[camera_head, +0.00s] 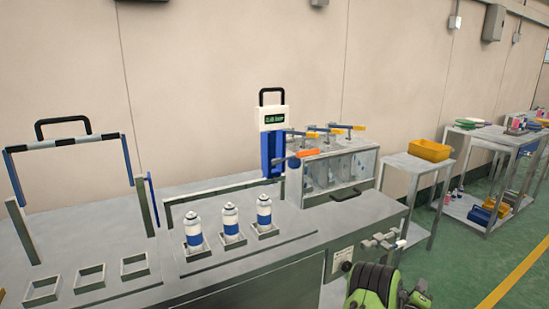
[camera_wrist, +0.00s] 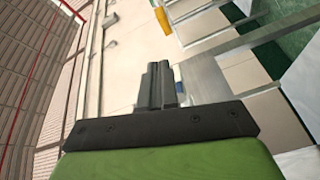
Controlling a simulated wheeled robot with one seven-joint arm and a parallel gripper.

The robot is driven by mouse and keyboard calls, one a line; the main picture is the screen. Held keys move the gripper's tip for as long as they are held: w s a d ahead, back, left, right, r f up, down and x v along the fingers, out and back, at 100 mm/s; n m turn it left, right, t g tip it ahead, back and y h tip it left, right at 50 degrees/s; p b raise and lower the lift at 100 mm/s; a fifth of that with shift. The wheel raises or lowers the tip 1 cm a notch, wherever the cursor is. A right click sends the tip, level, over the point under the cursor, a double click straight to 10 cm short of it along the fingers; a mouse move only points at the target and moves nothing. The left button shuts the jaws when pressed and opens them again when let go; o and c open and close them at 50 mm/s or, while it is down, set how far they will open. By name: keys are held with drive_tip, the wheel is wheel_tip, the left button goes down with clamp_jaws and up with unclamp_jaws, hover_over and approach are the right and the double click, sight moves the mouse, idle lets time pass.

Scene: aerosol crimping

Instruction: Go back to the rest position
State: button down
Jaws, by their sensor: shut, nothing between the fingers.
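My gripper (camera_wrist: 160,80) shows in the wrist view, with its two dark fingers together and nothing between them. It points up and away from the bench, toward the wall. In the head view, a green and black part of my arm shows at the bottom right, in front of the bench's right corner; I cannot clearly make out the fingers there. Three white and blue aerosol cans, the left can (camera_head: 194,231), the middle can (camera_head: 231,222) and the right can (camera_head: 264,212), stand upright in square holders on the bench (camera_head: 190,283).
Several empty square holders (camera_head: 90,277) sit at the bench's left. A blue and white device (camera_head: 272,118) and a clear-sided machine (camera_head: 340,170) with orange levers stand at the back. A side table with a yellow bin (camera_head: 429,150) is at right. Green floor (camera_head: 455,260) is clear there.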

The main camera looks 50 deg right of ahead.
drive_tip(key=w+a+r+m+t+y, duration=0.2)
drive_tip(key=w+r, duration=0.6)
drive_tip(key=w, duration=0.5)
drive_tip(key=w+a+r+t+y, duration=0.2)
drive_tip(key=w+a+r, duration=0.2)
drive_tip(key=w+a, duration=0.5)
drive_tip(key=w+a+r+t+y, duration=0.2)
drive_tip(key=w+a+r+y, duration=0.15)
drive_tip(key=w+a, duration=0.5)
drive_tip(key=w+a+r+n+t+y, duration=0.1)
drive_tip(key=a+r+y, duration=0.2)
drive_tip(key=a, duration=1)
drive_tip(key=w+a+r+n+t+y, duration=0.1)
drive_tip(key=a+r+y, duration=0.15)
drive_tip(key=a, duration=1.15)
drive_tip(key=s+a+f+n+g+y, duration=0.2)
drive_tip(key=s+a+n+y, duration=0.25)
drive_tip(key=s+a, duration=1.05)
wheel_tip(320, 180, up, 18)
drive_tip(key=w+m+p, duration=0.1)
drive_tip(key=p, duration=1.7)
drive_tip(key=shift+d+f, duration=0.2)
drive_tip(key=shift+f, duration=0.05)
drive_tip(key=c, duration=1.7)
unclamp_jaws()
drive_tip(key=shift+y, duration=0.25)
drive_tip(key=o, duration=0.6)
drive_tip(key=shift+f, duration=0.2)
